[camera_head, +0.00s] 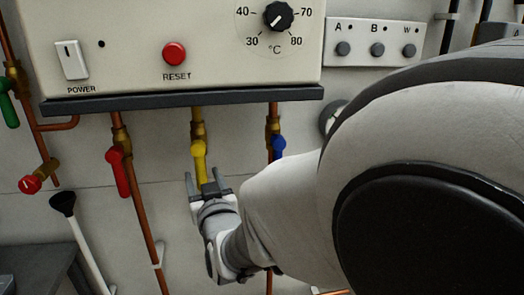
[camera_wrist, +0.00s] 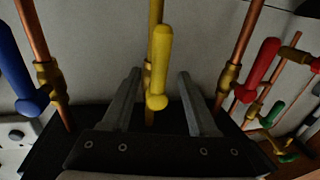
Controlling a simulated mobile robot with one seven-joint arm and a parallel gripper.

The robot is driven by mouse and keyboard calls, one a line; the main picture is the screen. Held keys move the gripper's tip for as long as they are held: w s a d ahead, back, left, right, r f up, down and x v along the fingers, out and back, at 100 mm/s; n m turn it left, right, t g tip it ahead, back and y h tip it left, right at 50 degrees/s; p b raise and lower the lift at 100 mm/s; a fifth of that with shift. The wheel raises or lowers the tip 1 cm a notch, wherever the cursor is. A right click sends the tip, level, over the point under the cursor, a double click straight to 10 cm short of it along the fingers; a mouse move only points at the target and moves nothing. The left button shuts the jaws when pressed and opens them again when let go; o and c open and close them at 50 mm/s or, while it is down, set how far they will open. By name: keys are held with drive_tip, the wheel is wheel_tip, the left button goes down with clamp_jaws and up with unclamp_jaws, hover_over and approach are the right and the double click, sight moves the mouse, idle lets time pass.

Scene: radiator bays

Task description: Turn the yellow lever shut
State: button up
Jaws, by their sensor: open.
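The yellow lever (camera_head: 200,162) hangs from a brass valve on a yellow pipe under the boiler panel. Its handle points down, in line with the pipe. My gripper (camera_head: 207,182) is open just below and in front of the lever. In the wrist view the yellow lever (camera_wrist: 158,65) stands between the two spread fingers of my gripper (camera_wrist: 158,95), with a gap visible on each side. I cannot tell how far the fingertips are from it in depth.
A red lever (camera_head: 118,170) is left of the yellow one, and a blue lever (camera_head: 278,147) is close on the right. The boiler panel (camera_head: 130,60) overhangs above. A plunger-like tool (camera_head: 85,240) leans at lower left.

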sight(201, 171)
drive_tip(key=shift+x, duration=2.15)
clamp_jaws()
